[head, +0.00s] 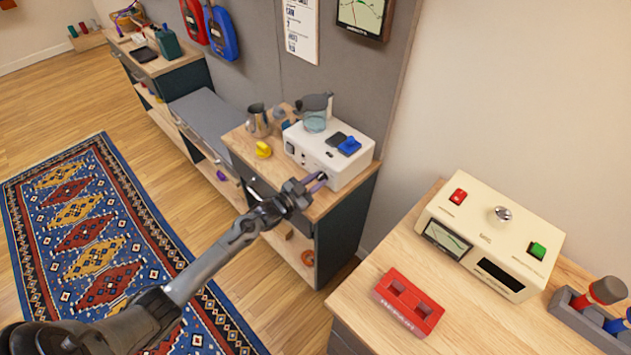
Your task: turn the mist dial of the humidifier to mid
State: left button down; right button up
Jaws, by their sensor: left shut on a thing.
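The humidifier appears to be the white box (308,143) with a clear bluish tank (315,119) on top, standing on the wooden cabinet in the middle of the head view. Its mist dial (322,176) is a small dark knob on the front face, mostly hidden by my gripper. My left gripper (317,182) reaches in from the lower left and is shut on the dial. The dial's pointer and marks are too small and covered to read. My right gripper is not in view.
A blue piece (349,146) and a dark pad sit on the box's top. A yellow object (263,149) and a metal jug (258,120) stand to its left. At the right, a cream instrument (490,235) and a red block (408,301) rest on a wooden counter (470,325).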

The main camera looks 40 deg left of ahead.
pick_arm(q)
jog(key=c, duration=0.9)
grip_release()
jog(key=shift+s, duration=0.1)
jog(key=shift+s+a, duration=0.1)
jog(key=shift+s, duration=0.5)
jog(key=shift+s+a+r+p, duration=0.1)
jog(key=shift+s+a+p, duration=0.15)
jog(key=shift+s, duration=1.3)
jog(key=shift+s+a+p, duration=0.15)
jog(key=shift+s+p, duration=0.2)
jog(key=shift+s, duration=1.25)
jog(key=shift+s+a+r+p, duration=0.1)
jog(key=shift+s+a+p, duration=0.15)
jog(key=shift+s, duration=1.3)
jog(key=shift+f, duration=0.15)
